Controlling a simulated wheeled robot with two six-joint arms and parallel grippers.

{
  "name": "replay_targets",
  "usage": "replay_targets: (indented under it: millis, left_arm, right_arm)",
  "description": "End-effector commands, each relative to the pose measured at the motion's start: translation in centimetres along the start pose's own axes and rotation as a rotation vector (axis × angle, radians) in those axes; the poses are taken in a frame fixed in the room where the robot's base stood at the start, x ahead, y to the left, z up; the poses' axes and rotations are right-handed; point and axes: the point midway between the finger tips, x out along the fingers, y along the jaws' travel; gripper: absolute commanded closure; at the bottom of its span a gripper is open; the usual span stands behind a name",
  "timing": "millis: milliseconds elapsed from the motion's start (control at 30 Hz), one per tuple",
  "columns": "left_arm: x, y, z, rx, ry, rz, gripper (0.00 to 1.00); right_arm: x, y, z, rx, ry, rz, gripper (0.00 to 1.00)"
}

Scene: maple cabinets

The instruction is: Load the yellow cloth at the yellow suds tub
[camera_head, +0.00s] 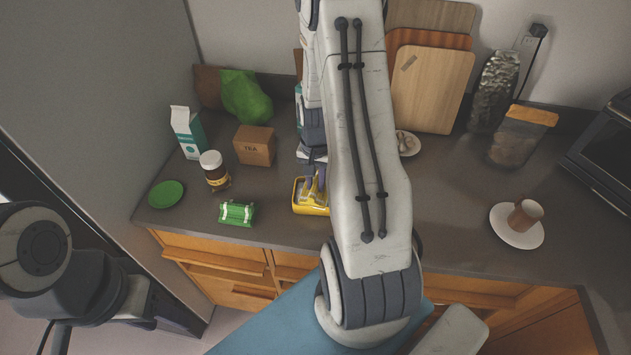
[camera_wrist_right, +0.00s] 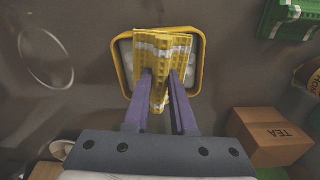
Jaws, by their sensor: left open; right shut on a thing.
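The yellow cloth (camera_wrist_right: 163,48) is a folded bundle with a white band. The fingers of my right gripper (camera_wrist_right: 163,82) are shut on it. The yellow suds tub (camera_wrist_right: 118,68) is a shallow box with a yellow rim and pale suds inside. In the wrist view the cloth lies across the tub's opening; whether it touches the suds I cannot tell. In the head view the tub (camera_head: 311,210) stands near the counter's front edge, partly hidden by my right arm, with my right gripper (camera_head: 316,184) right over it.
A green bundle with white bands (camera_head: 237,213) lies left of the tub. A green dish (camera_head: 166,194) is at the left. A cup (camera_head: 524,214) on a saucer stands right.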

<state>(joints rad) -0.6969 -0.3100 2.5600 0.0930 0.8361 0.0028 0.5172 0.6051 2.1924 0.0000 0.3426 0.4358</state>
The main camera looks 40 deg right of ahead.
Motion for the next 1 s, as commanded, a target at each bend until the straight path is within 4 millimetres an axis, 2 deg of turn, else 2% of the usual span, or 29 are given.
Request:
replay_targets:
  millis: [333,1000]
  left_arm:
    - [-0.3,0.0,0.0,0.000,0.000,0.000,0.50]
    - [-5.0,0.4,-0.3,0.006,0.000,0.000,0.50]
  right_arm:
    - [-0.2,0.1,0.1,0.000,-0.003,0.001,1.00]
    - [-5.7,0.0,0.0,0.000,-0.001,0.000,1.00]
